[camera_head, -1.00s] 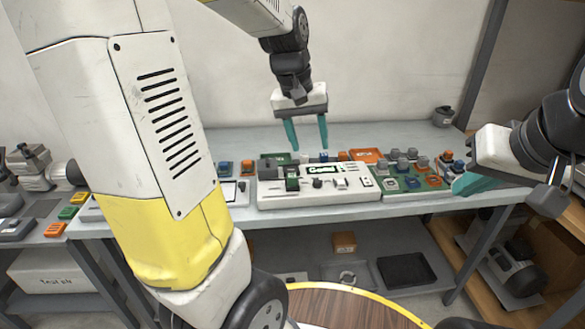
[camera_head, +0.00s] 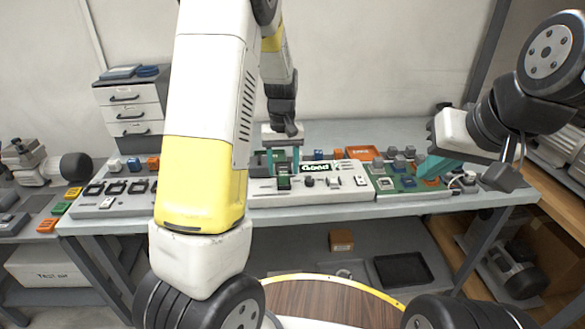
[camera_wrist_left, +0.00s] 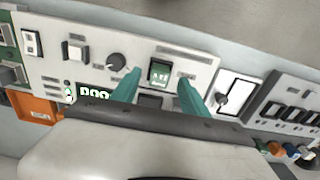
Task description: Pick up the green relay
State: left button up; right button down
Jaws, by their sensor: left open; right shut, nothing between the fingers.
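The green relay (camera_head: 284,183) stands in a socket on the white test panel (camera_head: 335,187). In the left wrist view the green relay (camera_wrist_left: 160,73) shows white marking on top and lies between my fingertips. My left gripper (camera_head: 283,170) is open just above the relay, with its teal fingers on either side. In the wrist view the left gripper (camera_wrist_left: 159,82) has a visible gap on both sides of the relay and holds nothing. My right gripper (camera_head: 432,168) is shut and empty over the right end of the table, beside the green board.
A green board (camera_head: 410,187) with several relays and an orange tray (camera_head: 363,153) lie to the right. A row of black sockets (camera_head: 115,188) lies left. A drawer unit (camera_head: 130,110) stands behind.

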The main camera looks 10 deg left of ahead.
pick_arm(q)
notch_tip(320, 180, down, 2)
jog(key=shift+c, duration=0.2)
grip_shut()
